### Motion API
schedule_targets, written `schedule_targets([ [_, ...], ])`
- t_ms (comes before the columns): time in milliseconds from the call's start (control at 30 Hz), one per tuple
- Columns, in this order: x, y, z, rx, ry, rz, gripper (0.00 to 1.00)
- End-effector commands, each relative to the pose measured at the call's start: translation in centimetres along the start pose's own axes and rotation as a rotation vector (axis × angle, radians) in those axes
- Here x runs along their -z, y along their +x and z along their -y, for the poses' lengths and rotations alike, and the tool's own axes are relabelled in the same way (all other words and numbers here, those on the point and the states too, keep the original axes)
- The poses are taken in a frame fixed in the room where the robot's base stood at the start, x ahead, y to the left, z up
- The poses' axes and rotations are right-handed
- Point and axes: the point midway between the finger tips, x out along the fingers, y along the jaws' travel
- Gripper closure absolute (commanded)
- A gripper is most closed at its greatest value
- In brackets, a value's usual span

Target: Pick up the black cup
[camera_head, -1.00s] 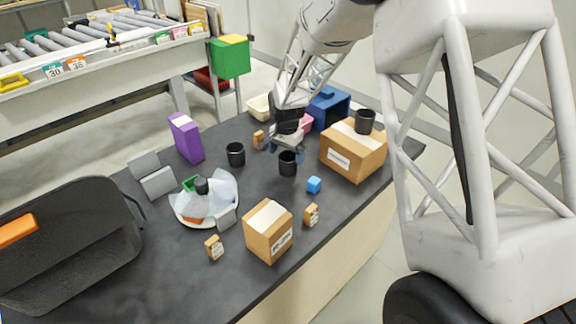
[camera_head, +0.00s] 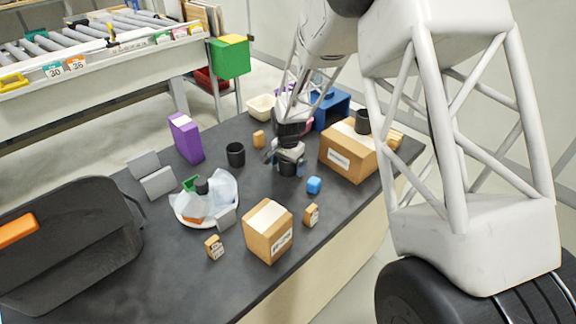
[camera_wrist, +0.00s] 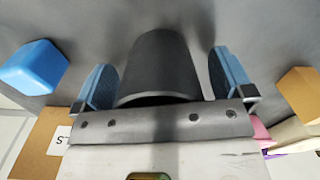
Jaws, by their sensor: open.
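A black cup (camera_wrist: 160,68) stands between the two blue fingertips of my gripper (camera_wrist: 162,82) in the wrist view. The fingers are apart, with a gap on each side of the cup, wider on the right. In the head view my gripper (camera_head: 286,162) is low over the table and partly hides this cup (camera_head: 287,170). A second black cup (camera_head: 236,154) stands on the table to the left. A third black cup (camera_head: 362,121) stands on top of a cardboard box (camera_head: 347,158) to the right.
A cardboard box (camera_head: 268,232) stands nearer. A plate (camera_head: 183,214) with items, a purple box (camera_head: 186,138) and a black case (camera_head: 75,250) are left.

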Motion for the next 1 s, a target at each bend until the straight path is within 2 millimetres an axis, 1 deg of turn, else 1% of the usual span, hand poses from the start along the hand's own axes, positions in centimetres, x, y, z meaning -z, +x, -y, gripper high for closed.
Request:
schedule_targets([
  [233,0.0,0.0,0.0,0.0,0.0,0.0,0.01],
  [267,0.0,0.0,0.0,0.0,0.0,0.0,0.03],
  [300,0.0,0.0,0.0,0.0,0.0,0.0,0.09],
  [600,0.0,-0.01,0.0,0.0,0.0,0.0,0.54],
  [867,0.01,-0.09,0.01,0.0,0.0,0.0,0.54],
  [1000,0.02,-0.62,0.02,0.001,0.0,-0.001,0.54],
])
